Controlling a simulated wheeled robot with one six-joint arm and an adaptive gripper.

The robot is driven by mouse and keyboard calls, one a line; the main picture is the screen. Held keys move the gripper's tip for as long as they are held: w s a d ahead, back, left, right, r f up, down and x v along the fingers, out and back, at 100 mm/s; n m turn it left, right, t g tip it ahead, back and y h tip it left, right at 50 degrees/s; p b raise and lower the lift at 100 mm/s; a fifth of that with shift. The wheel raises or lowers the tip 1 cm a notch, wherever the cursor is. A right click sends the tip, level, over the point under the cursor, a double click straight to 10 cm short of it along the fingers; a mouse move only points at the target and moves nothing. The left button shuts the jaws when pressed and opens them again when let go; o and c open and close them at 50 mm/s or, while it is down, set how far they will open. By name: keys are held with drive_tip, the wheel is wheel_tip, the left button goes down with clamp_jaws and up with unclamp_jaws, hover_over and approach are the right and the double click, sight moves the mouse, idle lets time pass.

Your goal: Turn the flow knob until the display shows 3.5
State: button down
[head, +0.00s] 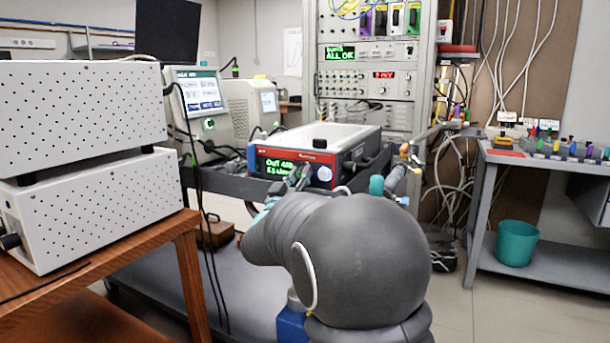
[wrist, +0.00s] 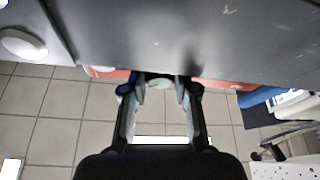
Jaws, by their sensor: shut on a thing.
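The classifier (head: 335,138) is a white-topped box with a red front, on a dark cart. Its display (head: 275,166) shows two lines of green text; the lower line seems to begin with 3, but I cannot read the value surely. My gripper (head: 299,178) is at the front panel, just right of the display, partly hidden by my arm. The knob is hidden in the head view. A pale round part (head: 324,173) sits farther right on the front.
White perforated boxes (head: 75,115) stand on a wooden table (head: 140,262) at the left. An instrument rack (head: 378,75) stands behind. A grey bench (head: 545,160) with a teal bin (head: 516,243) is at the right. Cables and fittings crowd the classifier's right side.

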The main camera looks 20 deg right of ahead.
drive_tip(key=shift+a+f, duration=0.2)
drive_tip(key=c, duration=1.2)
unclamp_jaws()
drive_tip(key=o, duration=0.3)
drive_tip(key=shift+a+r+t+y, duration=0.1)
drive_tip(key=shift+a+t+y, duration=0.1)
drive_tip(key=shift+t+y, duration=0.1)
drive_tip(key=shift+d, duration=0.25)
drive_tip(key=v, duration=1.2)
drive_tip(key=shift+w, duration=0.1)
